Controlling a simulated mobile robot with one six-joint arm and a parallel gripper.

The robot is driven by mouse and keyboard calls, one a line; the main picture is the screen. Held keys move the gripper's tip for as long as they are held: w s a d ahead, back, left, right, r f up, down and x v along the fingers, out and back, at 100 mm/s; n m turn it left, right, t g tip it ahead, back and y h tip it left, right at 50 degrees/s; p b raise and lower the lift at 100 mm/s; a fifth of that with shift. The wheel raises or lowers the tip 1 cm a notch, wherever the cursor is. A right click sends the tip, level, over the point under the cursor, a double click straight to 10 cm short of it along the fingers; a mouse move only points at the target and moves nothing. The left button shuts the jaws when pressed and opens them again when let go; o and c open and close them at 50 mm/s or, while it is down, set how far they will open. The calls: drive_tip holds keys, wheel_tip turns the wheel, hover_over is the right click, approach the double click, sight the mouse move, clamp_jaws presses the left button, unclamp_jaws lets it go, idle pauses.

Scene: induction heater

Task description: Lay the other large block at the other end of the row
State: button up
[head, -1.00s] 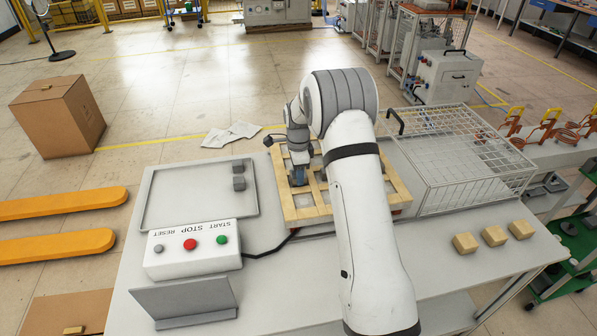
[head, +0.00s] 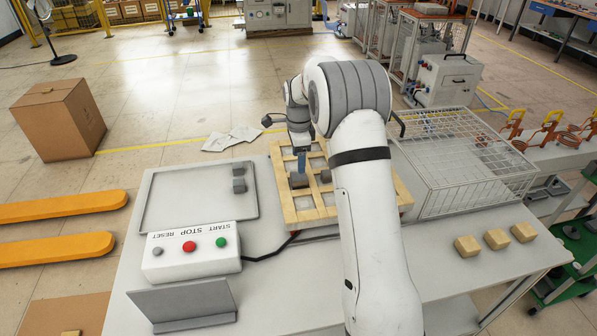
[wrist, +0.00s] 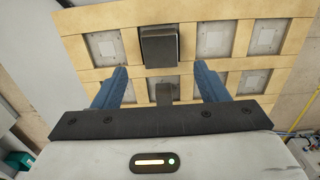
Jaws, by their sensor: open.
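The wooden slatted frame (head: 290,213) lies on the table with pale pads in its openings. A large dark grey block (head: 299,180) lies in one opening, and it shows at the upper middle of the wrist view (wrist: 159,46). A smaller grey block (head: 325,176) lies beside it, partly by my arm; in the wrist view a smaller block (wrist: 165,93) sits in the opening below the large one. My gripper (head: 301,167) is just above the large block, with blue fingers apart and nothing between them (wrist: 160,70). My arm hides the frame's right part.
A button box (head: 192,251) and a grey stand (head: 182,305) are in front. A wire cage (head: 465,160) and three tan blocks (head: 496,239) are at the right.

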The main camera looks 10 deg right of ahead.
sight(299, 176)
drive_tip(key=s+r+n+t, duration=0.2)
drive_tip(key=s+r+n, duration=0.7)
drive_tip(key=s+r, duration=0.75)
drive_tip(key=s+f+n, duration=0.2)
drive_tip(key=s+n, duration=0.2)
drive_tip(key=s, duration=0.6)
drive_tip(key=s+f+n+t, duration=0.1)
drive_tip(key=s+n, duration=0.4)
drive_tip(key=s, duration=0.6)
drive_tip(key=shift+s+f, duration=0.2)
drive_tip(key=shift+f, duration=0.5)
drive_tip(key=shift+c, duration=0.2)
